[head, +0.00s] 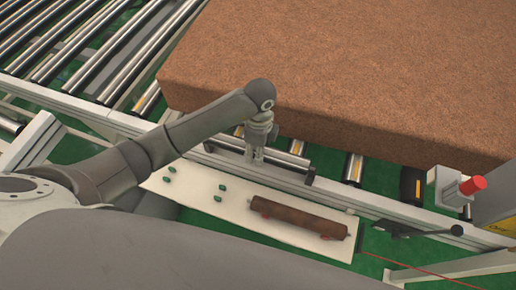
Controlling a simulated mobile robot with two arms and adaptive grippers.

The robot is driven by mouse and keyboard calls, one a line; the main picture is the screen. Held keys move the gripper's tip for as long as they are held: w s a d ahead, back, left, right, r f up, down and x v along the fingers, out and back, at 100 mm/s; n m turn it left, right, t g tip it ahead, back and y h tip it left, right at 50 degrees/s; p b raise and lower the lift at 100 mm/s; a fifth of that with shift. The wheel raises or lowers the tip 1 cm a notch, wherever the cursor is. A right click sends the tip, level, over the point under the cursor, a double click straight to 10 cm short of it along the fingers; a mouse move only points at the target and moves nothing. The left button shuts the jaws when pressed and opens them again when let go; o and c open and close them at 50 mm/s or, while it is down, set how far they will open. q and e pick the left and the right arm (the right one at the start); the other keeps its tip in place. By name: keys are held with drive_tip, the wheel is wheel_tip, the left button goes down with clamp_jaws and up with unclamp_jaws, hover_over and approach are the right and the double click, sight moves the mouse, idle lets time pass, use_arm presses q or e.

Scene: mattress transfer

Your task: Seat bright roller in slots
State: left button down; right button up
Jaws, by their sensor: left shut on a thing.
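My left gripper (257,154) is shut on the bright roller (286,160), gripping it near its middle. The roller is a grey metal bar with dark ends, held lengthwise along the conveyor's near side rail. Whether its ends sit in the slots or hover over them cannot be told, as the slots are hidden from this angle. My right gripper is not in view.
A large brown mattress block (350,75) lies on the conveyor just behind the gripper. Conveyor rollers (75,50) fill the upper left. Small green supports (168,181) stand empty on the board. A red button (473,185) and a dark lever (410,231) are at the right.

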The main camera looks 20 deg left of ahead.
use_arm(q)
drive_tip(key=shift+r+p, duration=0.1)
drive_tip(key=shift+p, duration=0.25)
idle(0.7)
drive_tip(key=shift+f+b, duration=1)
drive_tip(key=shift+f, duration=0.6)
drive_tip(key=c, duration=0.7)
unclamp_jaws()
drive_tip(key=r, duration=1.2)
drive_tip(key=shift+w, duration=0.35)
